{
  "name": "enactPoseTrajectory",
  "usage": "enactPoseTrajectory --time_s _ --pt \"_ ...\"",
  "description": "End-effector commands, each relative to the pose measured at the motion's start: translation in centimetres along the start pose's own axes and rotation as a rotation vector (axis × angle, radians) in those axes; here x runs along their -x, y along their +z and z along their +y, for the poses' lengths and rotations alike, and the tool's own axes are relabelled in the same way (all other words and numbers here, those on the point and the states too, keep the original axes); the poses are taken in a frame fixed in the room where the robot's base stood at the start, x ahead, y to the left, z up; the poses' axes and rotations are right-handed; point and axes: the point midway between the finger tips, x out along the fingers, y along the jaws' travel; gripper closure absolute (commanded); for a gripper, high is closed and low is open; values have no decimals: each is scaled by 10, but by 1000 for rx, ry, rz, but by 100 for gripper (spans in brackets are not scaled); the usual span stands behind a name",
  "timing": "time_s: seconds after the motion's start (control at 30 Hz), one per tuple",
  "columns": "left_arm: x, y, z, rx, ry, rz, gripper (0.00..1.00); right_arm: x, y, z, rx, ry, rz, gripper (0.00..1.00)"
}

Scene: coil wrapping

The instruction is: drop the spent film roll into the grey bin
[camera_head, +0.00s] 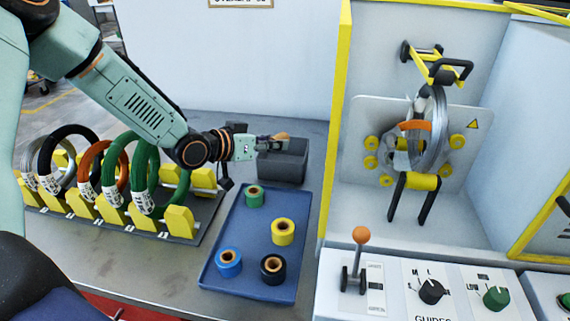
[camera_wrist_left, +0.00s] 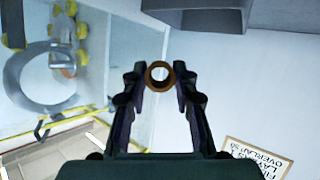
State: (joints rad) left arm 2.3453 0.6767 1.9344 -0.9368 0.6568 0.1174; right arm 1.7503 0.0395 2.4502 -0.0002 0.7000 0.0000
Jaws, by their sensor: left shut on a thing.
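My left gripper (camera_head: 274,140) is shut on the spent film roll (camera_head: 282,135), a small brown core. The grey bin (camera_head: 283,168) is an open dark grey box at the back of the table, and the gripper is over it in the head view. In the left wrist view, the roll (camera_wrist_left: 168,78) shows end-on as a brown ring between the fingertips of the left gripper (camera_wrist_left: 159,82). The bin's inside is hidden from the head view. My right gripper is not in view.
A blue tray (camera_head: 225,267) with green, yellow, blue and black rolls lies in front of the bin. A rack (camera_head: 180,222) with several coloured coils stands at left. The wrapping machine's yellow-edged frame (camera_head: 337,130) rises to the right of the bin.

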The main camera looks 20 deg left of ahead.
Motion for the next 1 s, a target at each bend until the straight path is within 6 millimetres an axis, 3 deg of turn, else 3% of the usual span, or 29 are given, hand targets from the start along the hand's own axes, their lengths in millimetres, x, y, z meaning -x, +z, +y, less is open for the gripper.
enactPoseTrajectory --time_s 0.1,0.2,0.37,0.57,1.0 --pt "-16 -34 -24 36 -103 21 100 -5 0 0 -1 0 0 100" --pt "-23 -53 -36 64 -158 30 100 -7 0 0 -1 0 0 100" --pt "-28 -65 -43 84 -194 34 100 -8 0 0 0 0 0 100" --pt "-32 -60 -45 85 -195 34 100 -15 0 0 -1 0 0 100" --pt "-47 -22 -53 83 -192 34 100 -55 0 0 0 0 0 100"
